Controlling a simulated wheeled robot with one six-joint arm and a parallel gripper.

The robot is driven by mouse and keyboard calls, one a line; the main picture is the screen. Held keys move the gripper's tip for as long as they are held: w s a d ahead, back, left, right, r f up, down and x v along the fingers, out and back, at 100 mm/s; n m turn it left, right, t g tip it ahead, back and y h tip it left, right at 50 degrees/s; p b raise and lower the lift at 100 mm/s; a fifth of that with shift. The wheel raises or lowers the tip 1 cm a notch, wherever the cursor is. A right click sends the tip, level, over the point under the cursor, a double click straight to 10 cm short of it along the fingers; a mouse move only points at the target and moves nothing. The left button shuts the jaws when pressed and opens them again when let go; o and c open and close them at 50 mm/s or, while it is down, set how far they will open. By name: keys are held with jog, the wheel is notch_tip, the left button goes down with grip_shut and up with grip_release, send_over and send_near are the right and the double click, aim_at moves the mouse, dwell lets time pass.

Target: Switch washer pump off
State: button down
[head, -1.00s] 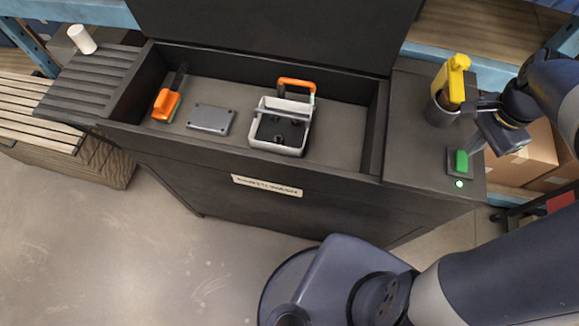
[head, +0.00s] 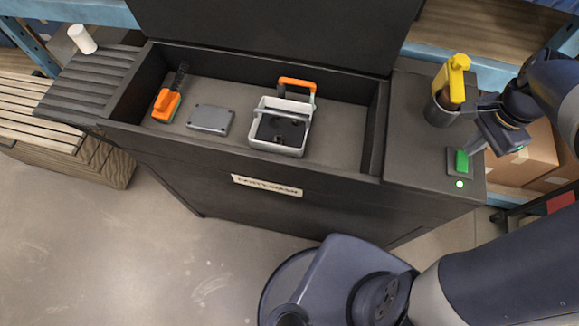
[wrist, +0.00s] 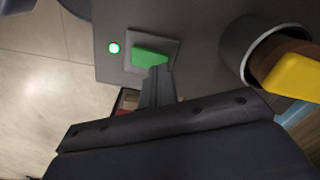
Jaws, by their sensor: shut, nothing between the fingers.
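The washer pump switch is a green rocker (head: 461,161) on a dark plate at the right end of the black parts washer. A small round lamp (head: 459,183) in front of it glows green. In the wrist view the green rocker (wrist: 150,57) sits on its square plate, with the lit lamp (wrist: 114,48) to its left. My gripper (head: 477,147) is shut and empty. Its fingertips (wrist: 158,70) are right at the rocker's edge and cover a little of it; I cannot tell whether they touch.
A grey cup (head: 440,112) holding a yellow bottle (head: 455,80) stands close behind the switch. The washer basin (head: 340,130) holds an orange-handled brush (head: 167,104), a grey plate (head: 210,118) and a white basket (head: 277,145). A white cylinder (head: 82,38) lies on the left ribbed shelf.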

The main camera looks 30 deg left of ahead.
jog(key=shift+f+b, duration=0.65)
jog(key=shift+f, duration=0.25)
dwell(0.3)
notch_tip(320, 180, up, 7)
jog(key=p, duration=0.6)
dwell(0.4)
notch_tip(320, 180, down, 7)
jog(key=b, duration=0.6)
jog(key=shift+r, duration=0.15)
